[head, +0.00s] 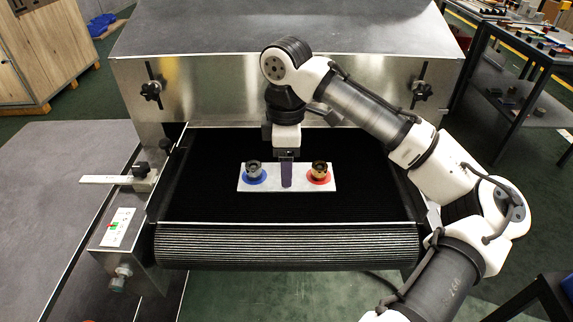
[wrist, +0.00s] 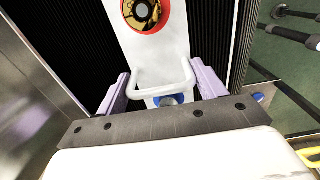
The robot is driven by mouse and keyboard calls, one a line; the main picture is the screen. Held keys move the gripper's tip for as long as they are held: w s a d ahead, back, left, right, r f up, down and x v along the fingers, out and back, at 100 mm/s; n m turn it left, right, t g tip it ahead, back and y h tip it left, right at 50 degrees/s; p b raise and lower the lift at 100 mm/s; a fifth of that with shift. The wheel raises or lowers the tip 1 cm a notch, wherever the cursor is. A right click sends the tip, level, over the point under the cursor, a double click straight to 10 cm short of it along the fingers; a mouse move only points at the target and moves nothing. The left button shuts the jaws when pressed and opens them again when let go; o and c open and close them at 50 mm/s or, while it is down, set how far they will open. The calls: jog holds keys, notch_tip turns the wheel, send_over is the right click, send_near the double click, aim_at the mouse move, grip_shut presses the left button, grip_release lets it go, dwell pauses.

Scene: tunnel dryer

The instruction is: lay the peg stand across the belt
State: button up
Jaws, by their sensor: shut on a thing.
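The peg stand (head: 302,186) is a white plate with a blue ring (head: 255,180) at its left end and a red ring (head: 319,181) at its right end. A dark metal part sits in the blue ring and a brassy one in the red. The plate lies crosswise over the black belt (head: 210,205); I cannot tell if it touches. My gripper (head: 286,182) is over its middle. In the wrist view, its purple fingers (wrist: 160,85) are shut on the stand's white handle (wrist: 148,89). The blue end is partly hidden behind the handle there.
The steel dryer housing (head: 270,85) stands close behind my gripper. A side rail with a control box (head: 120,235) borders the belt on the left. A grey table (head: 50,210) is at far left. The belt's front is clear.

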jog(key=shift+f, duration=0.6)
jog(key=shift+f, duration=0.1)
jog(key=o, duration=1.3)
notch_tip(320, 180, up, 12)
jog(key=shift+r+p, duration=0.1)
jog(key=shift+p, duration=0.65)
